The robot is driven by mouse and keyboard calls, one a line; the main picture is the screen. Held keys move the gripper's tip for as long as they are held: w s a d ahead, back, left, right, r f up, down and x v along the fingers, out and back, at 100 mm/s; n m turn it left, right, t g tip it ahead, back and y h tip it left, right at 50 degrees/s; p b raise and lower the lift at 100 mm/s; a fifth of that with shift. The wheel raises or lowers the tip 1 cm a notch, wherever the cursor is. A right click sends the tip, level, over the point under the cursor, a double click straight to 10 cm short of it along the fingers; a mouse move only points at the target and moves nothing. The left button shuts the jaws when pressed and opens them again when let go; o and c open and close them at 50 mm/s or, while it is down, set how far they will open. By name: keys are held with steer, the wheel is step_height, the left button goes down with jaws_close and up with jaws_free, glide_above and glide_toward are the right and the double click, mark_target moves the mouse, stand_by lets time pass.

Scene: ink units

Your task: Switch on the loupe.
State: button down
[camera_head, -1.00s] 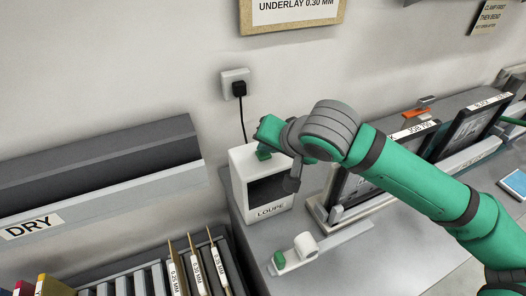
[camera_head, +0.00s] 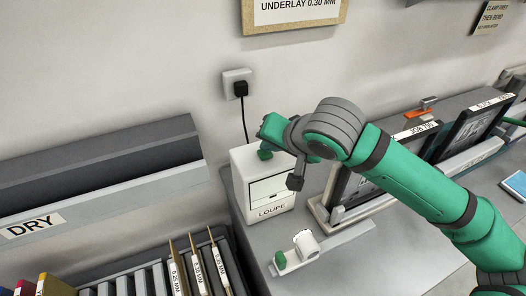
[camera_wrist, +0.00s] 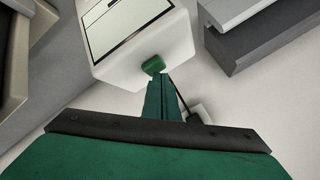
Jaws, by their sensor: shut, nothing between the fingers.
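The loupe (camera_head: 245,171) is a white box labelled LOUPE on the grey counter, and its front screen (camera_head: 270,188) is lit white with dark lines. A green button (camera_head: 264,154) sits on its top. My gripper (camera_head: 264,146) is shut and empty, its tip right at the button; whether it touches cannot be told. In the wrist view the closed fingers (camera_wrist: 158,82) point at the green button (camera_wrist: 153,64) on the loupe (camera_wrist: 172,33), and part of the lit screen (camera_wrist: 115,22) shows.
A black plug (camera_head: 240,89) sits in a wall socket, its cord running down behind the loupe. A small white device with a green part (camera_head: 280,260) lies in front. Framed panels (camera_head: 345,192) stand to the right. A slotted rack (camera_head: 150,280) is at lower left.

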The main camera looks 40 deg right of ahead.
mark_target(267, 155)
steer(key=shift+w+a+r, duration=0.1)
steer(key=shift+r, duration=1.4)
steer(key=shift+w+a+r, duration=0.1)
steer(key=shift+r, duration=1.4)
steer(key=shift+d, duration=0.1)
